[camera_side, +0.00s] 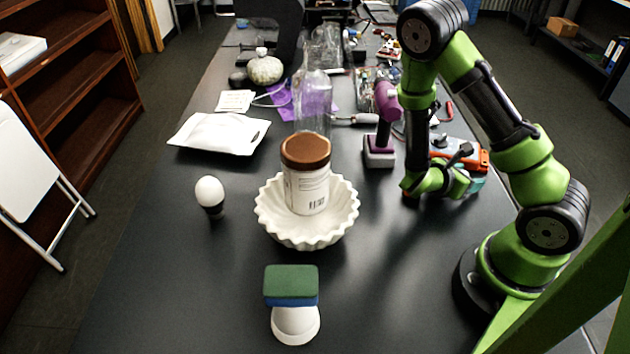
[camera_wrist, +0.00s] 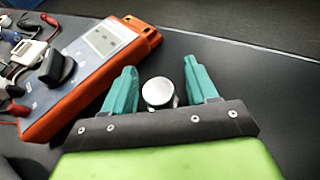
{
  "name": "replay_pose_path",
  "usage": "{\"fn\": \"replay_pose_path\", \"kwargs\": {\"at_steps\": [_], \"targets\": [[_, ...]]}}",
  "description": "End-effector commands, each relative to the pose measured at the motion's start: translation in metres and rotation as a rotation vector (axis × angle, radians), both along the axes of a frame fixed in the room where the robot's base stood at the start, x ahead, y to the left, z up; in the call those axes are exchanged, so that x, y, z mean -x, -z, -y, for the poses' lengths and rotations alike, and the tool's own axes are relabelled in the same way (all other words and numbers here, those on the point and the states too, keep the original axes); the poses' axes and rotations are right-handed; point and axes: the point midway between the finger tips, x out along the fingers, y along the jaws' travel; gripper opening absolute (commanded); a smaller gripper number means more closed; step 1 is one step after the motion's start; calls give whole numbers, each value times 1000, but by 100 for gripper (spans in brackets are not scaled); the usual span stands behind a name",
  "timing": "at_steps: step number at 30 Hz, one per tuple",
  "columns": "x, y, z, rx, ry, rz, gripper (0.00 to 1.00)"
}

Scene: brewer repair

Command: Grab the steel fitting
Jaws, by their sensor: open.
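The steel fitting (camera_wrist: 158,92) shows in the wrist view as a short round piece with a pale, shiny top. It lies between the two teal fingers of my gripper (camera_wrist: 160,70), which are apart. Dark gaps show between the fitting and both fingers, so neither seems to touch it. In the side view my gripper (camera_side: 409,190) is low over the right part of the black table. I cannot make out the fitting there; my arm and gripper seem to hide it.
An orange-edged meter (camera_wrist: 98,62) with a black knob lies just left of the fingers. A purple tool on a grey base (camera_side: 379,153) stands left of my gripper. A white scalloped bowl (camera_side: 305,232) holds a brown-lidded jar (camera_side: 306,188).

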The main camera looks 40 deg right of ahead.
Motion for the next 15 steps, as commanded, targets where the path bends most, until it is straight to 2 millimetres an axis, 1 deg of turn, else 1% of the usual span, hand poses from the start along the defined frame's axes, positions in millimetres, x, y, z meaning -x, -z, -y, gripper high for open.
{"fn": "replay_pose_path", "kwargs": {"at_steps": [4,15], "targets": [[0,0,0,0,0,0,58],[0,0,0,0,0,0,1]]}}
